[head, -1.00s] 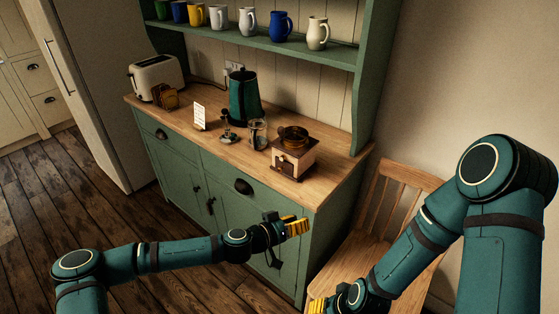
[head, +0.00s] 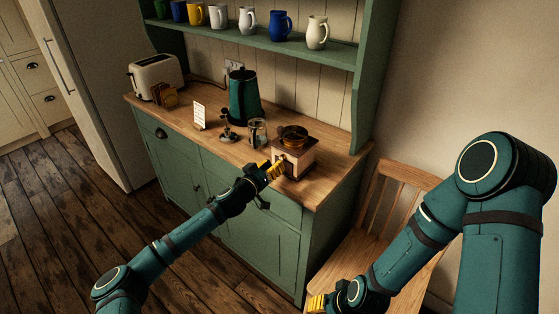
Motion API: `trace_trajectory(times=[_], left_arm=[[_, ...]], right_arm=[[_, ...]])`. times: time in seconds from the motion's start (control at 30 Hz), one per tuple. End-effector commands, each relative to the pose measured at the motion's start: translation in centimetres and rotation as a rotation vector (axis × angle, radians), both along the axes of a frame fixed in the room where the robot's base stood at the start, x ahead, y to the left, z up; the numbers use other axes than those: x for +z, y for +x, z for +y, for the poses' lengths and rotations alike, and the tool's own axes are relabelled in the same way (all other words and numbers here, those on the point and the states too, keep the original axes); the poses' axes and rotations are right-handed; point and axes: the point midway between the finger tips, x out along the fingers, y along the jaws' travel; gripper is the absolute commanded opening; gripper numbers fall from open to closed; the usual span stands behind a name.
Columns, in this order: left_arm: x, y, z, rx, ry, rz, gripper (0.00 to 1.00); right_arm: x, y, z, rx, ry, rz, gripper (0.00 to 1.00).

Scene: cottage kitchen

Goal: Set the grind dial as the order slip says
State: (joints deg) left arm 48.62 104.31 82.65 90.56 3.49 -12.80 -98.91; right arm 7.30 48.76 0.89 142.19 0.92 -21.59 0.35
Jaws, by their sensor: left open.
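The coffee grinder (head: 300,158), a pale box with a dark top and amber hopper, stands near the right end of the wooden counter. Its dial, on the front face, is mostly hidden behind my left gripper (head: 279,170). The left gripper has yellow fingers, is open, and is right at the grinder's front; I cannot tell whether it touches. The order slip (head: 199,115), a small white card, stands upright on the counter to the left; its writing is too small to read. My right gripper (head: 318,304) is low at the bottom edge, over the chair, partly cut off.
A green kettle (head: 244,97), a glass jar (head: 257,132) and a small dark stand-like item (head: 227,127) stand left of the grinder. A toaster (head: 154,76) is at the far left. Mugs line the shelf (head: 300,50) above. A wooden chair (head: 385,210) stands right of the dresser.

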Motion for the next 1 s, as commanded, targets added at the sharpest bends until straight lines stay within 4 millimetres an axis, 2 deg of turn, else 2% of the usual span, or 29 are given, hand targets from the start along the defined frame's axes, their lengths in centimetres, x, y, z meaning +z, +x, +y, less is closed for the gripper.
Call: trace_trajectory(times=[0.1, 0.3, 0.67, 0.7, 0.8, 1.0], left_arm=[[0.0, 1.5, -1.1, -0.001, -0.001, 0.001, 0.34], [0.0, 2.9, -1.9, 0.000, 0.000, 0.000, 0.34], [0.0, 3.2, -2.1, 0.000, 0.000, 0.000, 0.34], [0.0, 3.2, -2.1, 0.000, 0.000, 0.000, 0.30], [0.0, 3.2, -2.1, 0.000, 0.000, 0.000, 0.00], [0.0, 3.2, -2.1, -0.001, 0.000, 0.000, 0.00]], right_arm=[[0.0, 0.0, 0.0, 0.000, 0.000, 0.000, 0.47], [0.0, 0.0, 0.0, 0.000, 0.000, 0.000, 0.47], [0.0, 0.0, 0.0, 0.000, 0.000, 0.000, 0.47], [0.0, 0.0, 0.0, 0.000, 0.000, 0.000, 0.47], [0.0, 0.0, 0.0, 0.000, 0.000, 0.000, 0.47], [0.0, 0.0, 0.0, 0.000, 0.000, 0.000, 0.47]])
